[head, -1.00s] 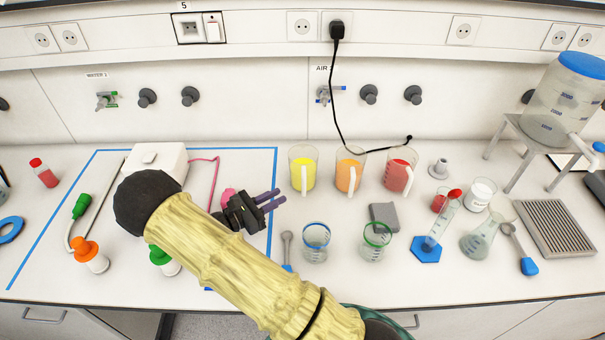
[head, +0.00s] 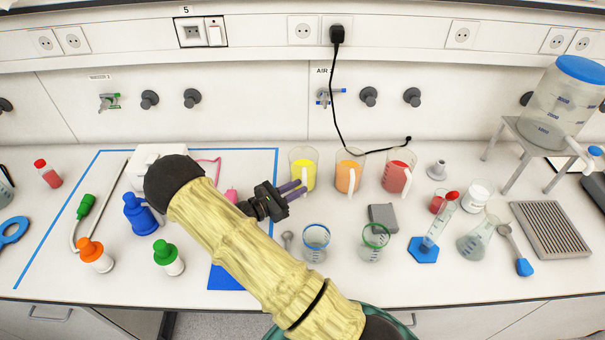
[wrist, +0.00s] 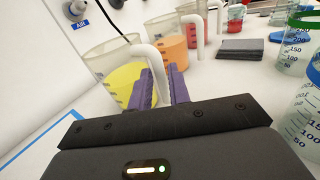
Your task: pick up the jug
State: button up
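Three jugs with white handles stand in a row on the bench: one with yellow liquid (head: 299,163), one with orange (head: 345,175) and one with red (head: 393,173). My gripper (head: 296,187) is at the yellow jug's handle, low above the bench. In the wrist view, its purple fingers (wrist: 160,88) are apart, with the yellow jug's white handle (wrist: 155,70) between them. I cannot tell whether either finger touches the handle. The yellow jug (wrist: 120,80) stands upright. The orange jug (wrist: 168,45) is just beyond it.
Two empty beakers, blue-rimmed (head: 315,243) and green-rimmed (head: 372,243), stand in front of the jugs. A grey block (head: 383,216) lies near them. A black cable (head: 337,110) hangs behind the jugs. Bottles with blue (head: 140,215) and green (head: 166,256) caps stand left of my arm.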

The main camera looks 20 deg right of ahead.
jog(key=shift+d+r, duration=0.1)
jog(key=shift+d, duration=0.15)
jog(key=d+p, duration=0.1)
jog(key=d, duration=0.1)
jog(key=w+d+p, duration=0.1)
jog(key=d, duration=0.1)
jog(key=shift+d+p, duration=0.25)
jog(key=shift+p, duration=0.05)
grip_shut()
jog(key=shift+r, duration=0.1)
